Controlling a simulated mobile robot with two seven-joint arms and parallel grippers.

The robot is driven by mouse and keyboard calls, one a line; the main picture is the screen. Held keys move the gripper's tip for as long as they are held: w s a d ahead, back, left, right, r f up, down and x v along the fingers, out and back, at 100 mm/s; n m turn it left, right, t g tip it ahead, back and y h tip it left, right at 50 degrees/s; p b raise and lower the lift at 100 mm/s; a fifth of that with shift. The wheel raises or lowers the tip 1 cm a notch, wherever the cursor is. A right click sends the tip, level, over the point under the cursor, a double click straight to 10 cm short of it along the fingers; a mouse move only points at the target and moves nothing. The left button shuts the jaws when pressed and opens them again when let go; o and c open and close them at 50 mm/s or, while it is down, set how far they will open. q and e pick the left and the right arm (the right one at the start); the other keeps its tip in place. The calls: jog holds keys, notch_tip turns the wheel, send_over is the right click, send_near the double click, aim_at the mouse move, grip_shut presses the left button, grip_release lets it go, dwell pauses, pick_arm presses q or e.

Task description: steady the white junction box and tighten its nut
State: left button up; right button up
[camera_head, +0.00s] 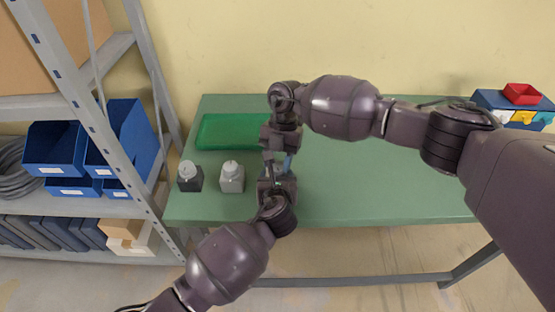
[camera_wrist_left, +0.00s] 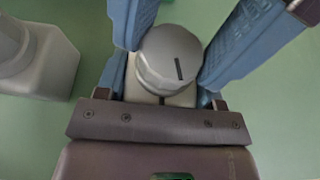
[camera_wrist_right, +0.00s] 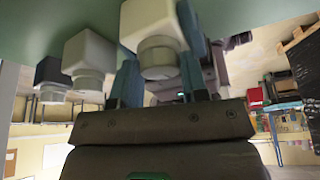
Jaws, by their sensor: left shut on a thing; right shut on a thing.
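The white junction box (camera_wrist_left: 182,99) stands on the table, mostly hidden between my two grippers in the head view. Its round grey nut (camera_wrist_left: 170,58), with a dark line on top, faces up. My left gripper (camera_head: 276,172) comes from the front, its blue fingers low, shut on the sides of the box. My right gripper (camera_head: 281,152) comes from the far side, its fingers shut around the nut. The right wrist view, upside down, shows the box (camera_wrist_right: 148,18) and the nut (camera_wrist_right: 158,57) between the right fingers.
A grey box (camera_head: 231,178) and a dark box (camera_head: 190,178), each with a nut, stand to the left. A green tray (camera_head: 205,132) lies behind them. The green table (camera_head: 400,190) is clear to the right. A shelf rack (camera_head: 100,130) stands left; coloured bins (camera_head: 515,108) sit far right.

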jog(key=o, duration=0.9)
jog(key=shift+o, duration=0.2)
jog(key=v, duration=1.2)
jog(key=shift+r, duration=0.1)
